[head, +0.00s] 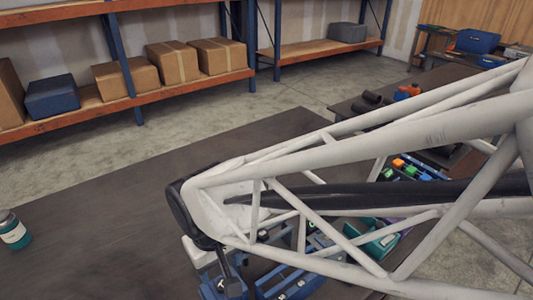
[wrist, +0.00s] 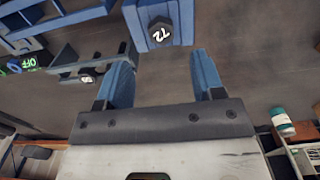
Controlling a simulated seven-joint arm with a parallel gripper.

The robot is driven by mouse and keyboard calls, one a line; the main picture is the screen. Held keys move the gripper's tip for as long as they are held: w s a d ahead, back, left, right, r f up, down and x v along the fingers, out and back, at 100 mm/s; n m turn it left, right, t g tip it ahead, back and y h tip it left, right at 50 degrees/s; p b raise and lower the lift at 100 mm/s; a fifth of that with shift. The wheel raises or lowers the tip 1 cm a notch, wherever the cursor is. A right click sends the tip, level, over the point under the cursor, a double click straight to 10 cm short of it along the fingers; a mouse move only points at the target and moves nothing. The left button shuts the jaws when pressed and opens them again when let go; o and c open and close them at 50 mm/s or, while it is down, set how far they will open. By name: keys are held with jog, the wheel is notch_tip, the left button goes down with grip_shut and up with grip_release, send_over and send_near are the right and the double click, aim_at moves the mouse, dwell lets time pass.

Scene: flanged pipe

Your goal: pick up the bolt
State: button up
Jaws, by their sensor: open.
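A black hexagonal bolt head (wrist: 160,32) with a white "72" on its top sits in a blue block (wrist: 143,18) at the top of the wrist view; its shank is hidden. My gripper (wrist: 163,54) is open, with two blue fingers wide apart and nothing between them. The bolt head lies beyond the fingertips, roughly in line with the gap. A second dark, marked head (wrist: 87,77) shows on a blue fixture to the left of the fingers. In the head view my white arm hides much of this area, and the fingers cannot be made out clearly.
A teal and white can (head: 13,231) stands at the left of the dark table (head: 110,210); it also shows in the wrist view (wrist: 283,123). A teal item (head: 378,243) and several small coloured parts lie behind my arm. The table's left-middle is clear. Shelves (head: 170,90) stand behind.

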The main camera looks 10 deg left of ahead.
aim_at(221, 279)
jog(key=shift+f, duration=0.25)
jog(key=shift+s+f, duration=0.2)
jog(key=shift+f, duration=2.4)
grip_shut()
jog(key=shift+r, duration=0.2)
notch_tip(221, 279, up, 10)
jog(key=shift+f, duration=0.15)
